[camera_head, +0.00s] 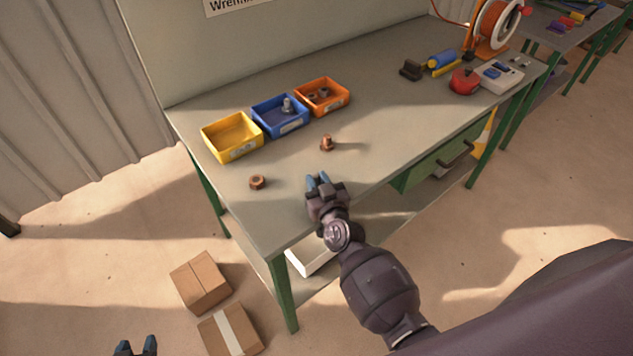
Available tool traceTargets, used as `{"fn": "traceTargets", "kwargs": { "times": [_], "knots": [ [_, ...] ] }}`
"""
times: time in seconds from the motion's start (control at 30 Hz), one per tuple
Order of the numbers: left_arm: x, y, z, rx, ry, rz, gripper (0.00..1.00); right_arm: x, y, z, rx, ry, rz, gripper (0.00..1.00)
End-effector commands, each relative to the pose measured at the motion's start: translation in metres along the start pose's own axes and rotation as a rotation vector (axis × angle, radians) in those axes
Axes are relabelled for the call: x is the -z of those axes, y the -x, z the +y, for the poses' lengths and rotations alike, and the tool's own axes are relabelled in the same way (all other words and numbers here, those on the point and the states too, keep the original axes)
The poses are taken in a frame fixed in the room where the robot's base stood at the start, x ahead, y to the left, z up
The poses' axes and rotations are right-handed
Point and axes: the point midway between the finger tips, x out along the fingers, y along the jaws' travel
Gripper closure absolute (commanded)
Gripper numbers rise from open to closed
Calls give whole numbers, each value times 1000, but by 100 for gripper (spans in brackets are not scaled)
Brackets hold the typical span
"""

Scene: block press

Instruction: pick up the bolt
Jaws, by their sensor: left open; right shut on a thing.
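A copper-brown bolt (327,143) stands on the workbench (215,184), in front of the orange and blue bins. A copper-brown nut-like piece (258,182) lies further left on the bench. My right gripper (318,181) is low over the bench's front edge area, nearer me than the bolt and apart from it in the picture. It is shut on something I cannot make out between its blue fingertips. My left gripper (136,345) is open at the bottom left, over the floor, with only its fingertips showing.
Yellow (233,152), blue (286,126) and orange (341,101) bins stand in a row behind the bolt; the blue and orange hold small hardware. Cardboard boxes (200,283) lie on the floor.

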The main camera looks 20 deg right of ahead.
Motion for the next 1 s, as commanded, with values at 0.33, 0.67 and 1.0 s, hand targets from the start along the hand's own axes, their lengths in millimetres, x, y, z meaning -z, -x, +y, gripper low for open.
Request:
{"fn": "traceTargets", "kwargs": {
  "times": [0.33, 0.67, 1.0],
  "knots": [
    [-1, 0, 0, 0, 0, -2, 57, 2, 55, 1, -2, 0, -1, 100],
    [-6, -1, 0, 0, 0, -5, 57, 2, 130, 0, -1, 1, 0, 100],
    [-7, -2, 0, 0, 0, -4, 57, 2, 174, 0, -1, 0, 1, 100]
  ]
}}
